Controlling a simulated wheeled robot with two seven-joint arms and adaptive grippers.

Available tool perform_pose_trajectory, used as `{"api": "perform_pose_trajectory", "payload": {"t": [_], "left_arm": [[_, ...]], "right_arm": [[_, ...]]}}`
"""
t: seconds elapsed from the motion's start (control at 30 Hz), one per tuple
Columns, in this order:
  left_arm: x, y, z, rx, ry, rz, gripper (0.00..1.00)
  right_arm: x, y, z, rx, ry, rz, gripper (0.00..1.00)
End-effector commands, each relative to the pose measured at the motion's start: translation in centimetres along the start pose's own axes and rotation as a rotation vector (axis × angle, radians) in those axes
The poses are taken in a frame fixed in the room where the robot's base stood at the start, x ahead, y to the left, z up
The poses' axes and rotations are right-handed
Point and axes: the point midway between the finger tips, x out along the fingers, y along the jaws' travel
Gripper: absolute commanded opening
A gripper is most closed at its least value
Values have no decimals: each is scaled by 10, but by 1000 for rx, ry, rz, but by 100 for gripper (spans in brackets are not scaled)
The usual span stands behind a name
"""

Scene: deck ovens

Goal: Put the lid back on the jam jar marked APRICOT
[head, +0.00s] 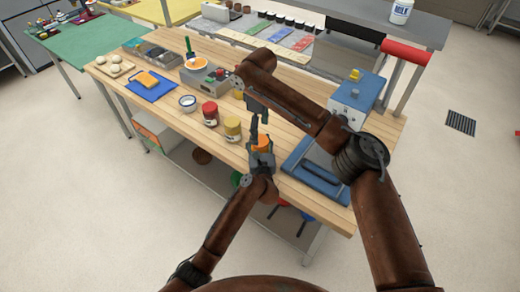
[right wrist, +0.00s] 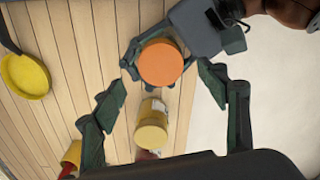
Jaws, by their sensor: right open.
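A round, flat orange top, which looks like a lid, shows in the head view (head: 262,141) and the right wrist view (right wrist: 160,63). My left gripper (head: 261,156) is closed around the jar beneath it, near the table's front edge. The jar body is mostly hidden, and no APRICOT label can be read. My right gripper (head: 257,117) is open and empty, pointing down just above the orange top. In the right wrist view its fingers (right wrist: 166,112) are spread wide on both sides, apart from the orange top.
A yellow-topped jar (head: 232,127) and a red-topped jar (head: 210,114) stand left of the orange top. A blue press-like device (head: 318,170) is close on the right. A yellow pan-like object (right wrist: 26,76) lies at the left in the right wrist view.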

Motion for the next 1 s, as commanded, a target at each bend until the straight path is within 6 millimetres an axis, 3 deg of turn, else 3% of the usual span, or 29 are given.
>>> {"api": "perform_pose_trajectory", "payload": {"t": [0.1, 0.3, 0.5, 0.77, 0.8, 1.0], "left_arm": [[0, 0, 2, -1, -3, -1, 0], [0, 0, 2, -1, -3, -1, 0], [0, 0, 2, -1, -3, -1, 0], [0, 0, 2, -1, -3, -1, 0], [0, 0, 2, -1, -3, -1, 26], [0, 0, 1, -1, -2, -1, 40]], "right_arm": [[-28, 0, -1, -1, 1, 2, 67], [-61, 1, -1, 1, 1, 2, 67], [-76, 0, 0, -1, 0, 0, 67], [-76, 0, 0, -1, -1, 0, 67], [-76, 0, 0, -1, -1, 0, 67], [-76, 0, 0, 0, 0, 0, 67]]}}
